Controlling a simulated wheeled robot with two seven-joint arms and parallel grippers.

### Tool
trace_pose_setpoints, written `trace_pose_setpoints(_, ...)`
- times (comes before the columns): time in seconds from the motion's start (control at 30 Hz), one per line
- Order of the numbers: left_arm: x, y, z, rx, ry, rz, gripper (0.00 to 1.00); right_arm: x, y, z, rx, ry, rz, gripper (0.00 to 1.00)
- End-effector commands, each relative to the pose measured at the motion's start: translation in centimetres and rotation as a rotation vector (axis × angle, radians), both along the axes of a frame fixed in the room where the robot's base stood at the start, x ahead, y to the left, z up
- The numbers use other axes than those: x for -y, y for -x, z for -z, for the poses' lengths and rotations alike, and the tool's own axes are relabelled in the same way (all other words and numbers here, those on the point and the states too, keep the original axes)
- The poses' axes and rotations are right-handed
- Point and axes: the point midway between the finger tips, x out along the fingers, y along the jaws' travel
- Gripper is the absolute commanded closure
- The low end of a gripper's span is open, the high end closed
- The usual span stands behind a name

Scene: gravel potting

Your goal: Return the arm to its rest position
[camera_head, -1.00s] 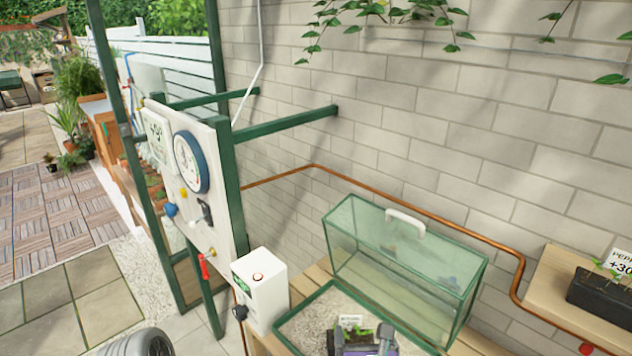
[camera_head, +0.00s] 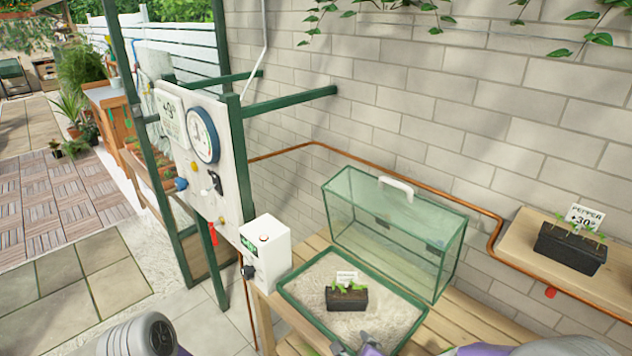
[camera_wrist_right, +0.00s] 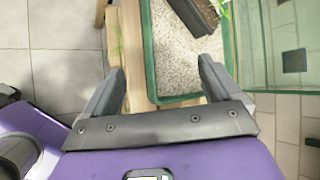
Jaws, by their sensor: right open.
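My right gripper (camera_wrist_right: 160,72) is open and empty in the right wrist view, its two dark fingers spread apart. In the head view only a small part of it shows at the bottom edge, in front of the gravel tray. A small dark pot (camera_head: 347,300) with green seedlings and a white label stands on the gravel in the green-rimmed tray (camera_head: 296,309). Part of the pot also shows at the top of the right wrist view (camera_wrist_right: 196,14), apart from the fingers. A grey link of my left arm shows at the bottom left, but my left gripper is out of view.
A glass cover (camera_head: 395,232) with a white handle stands behind the tray. A white control box (camera_head: 265,256) stands left of it. Another pot (camera_head: 570,249), labelled pepper, is on the wooden shelf (camera_head: 520,232) at right. A gauge panel (camera_head: 215,165) stands at left.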

Motion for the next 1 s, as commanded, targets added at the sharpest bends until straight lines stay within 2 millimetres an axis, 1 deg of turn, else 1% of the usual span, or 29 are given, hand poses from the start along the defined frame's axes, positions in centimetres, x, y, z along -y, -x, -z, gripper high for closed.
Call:
trace_pose_setpoints(0.03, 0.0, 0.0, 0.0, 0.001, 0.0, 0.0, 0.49, 0.3, 0.6, 2.6, -0.052, 0.087, -0.098, 0.09)
trace_pose_setpoints(0.07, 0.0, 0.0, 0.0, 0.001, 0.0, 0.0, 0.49, 0.4, 1.0, 4.0, -0.076, 0.143, -0.169, 0.09)
trace_pose_setpoints(0.1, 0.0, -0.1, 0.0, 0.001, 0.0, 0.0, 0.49, 0.4, 1.6, 5.8, -0.107, 0.211, -0.269, 0.09)
trace_pose_setpoints(0.17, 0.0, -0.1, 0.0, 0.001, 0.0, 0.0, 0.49, 0.5, 2.7, 8.4, -0.149, 0.306, -0.425, 0.09)
trace_pose_setpoints(0.2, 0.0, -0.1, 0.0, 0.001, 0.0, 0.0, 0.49, 0.6, 3.6, 10.1, -0.174, 0.362, -0.531, 0.09)
trace_pose_setpoints(0.27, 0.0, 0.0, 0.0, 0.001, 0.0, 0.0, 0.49, 0.7, 5.1, 12.5, -0.204, 0.435, -0.696, 0.09)
trace_pose_setpoints(0.3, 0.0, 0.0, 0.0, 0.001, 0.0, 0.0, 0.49, 0.7, 6.2, 14.1, -0.22, 0.476, -0.808, 0.09)
trace_pose_setpoints(0.37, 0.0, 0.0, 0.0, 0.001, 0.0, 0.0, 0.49, 0.8, 8.0, 16.3, -0.233, 0.527, -0.978, 0.09)
trace_pose_setpoints(0.4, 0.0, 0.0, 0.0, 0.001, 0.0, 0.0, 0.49, 0.7, 9.2, 17.6, -0.237, 0.553, -1.091, 0.09)
trace_pose_setpoints(0.47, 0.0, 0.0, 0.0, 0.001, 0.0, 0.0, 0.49, 0.7, 11.2, 19.4, -0.23, 0.584, -1.258, 0.09)
trace_pose_setpoints(0.5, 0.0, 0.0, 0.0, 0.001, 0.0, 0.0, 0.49, 0.7, 12.5, 20.5, -0.219, 0.599, -1.367, 0.09)
trace_pose_setpoints(0.57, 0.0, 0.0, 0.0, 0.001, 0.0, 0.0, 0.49, 0.5, 14.6, 22.0, -0.19, 0.611, -1.527, 0.09)
trace_pose_setpoints(0.63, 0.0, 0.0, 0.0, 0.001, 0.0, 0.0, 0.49, 0.3, 17.1, 23.5, -0.14, 0.612, -1.709, 0.09)
trace_pose_setpoints(0.67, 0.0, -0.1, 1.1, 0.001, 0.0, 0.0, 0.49, 0.3, 17.2, 24.6, -0.126, 0.621, -1.734, 0.09)
trace_pose_setpoints(0.7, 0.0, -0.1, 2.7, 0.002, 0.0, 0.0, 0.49, 0.3, 16.8, 26.1, -0.126, 0.627, -1.72, 0.09)
trace_pose_setpoints(0.8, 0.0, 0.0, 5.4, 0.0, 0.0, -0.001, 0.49, 0.3, 16.7, 28.7, -0.127, 0.629, -1.717, 0.09)
trace_pose_setpoints(0.9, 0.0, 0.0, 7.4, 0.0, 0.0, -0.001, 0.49, 0.3, 16.7, 30.7, -0.127, 0.628, -1.716, 0.09)
trace_pose_setpoints(1.0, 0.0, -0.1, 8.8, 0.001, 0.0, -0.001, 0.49, 0.3, 16.7, 32.0, -0.127, 0.629, -1.715, 0.09)
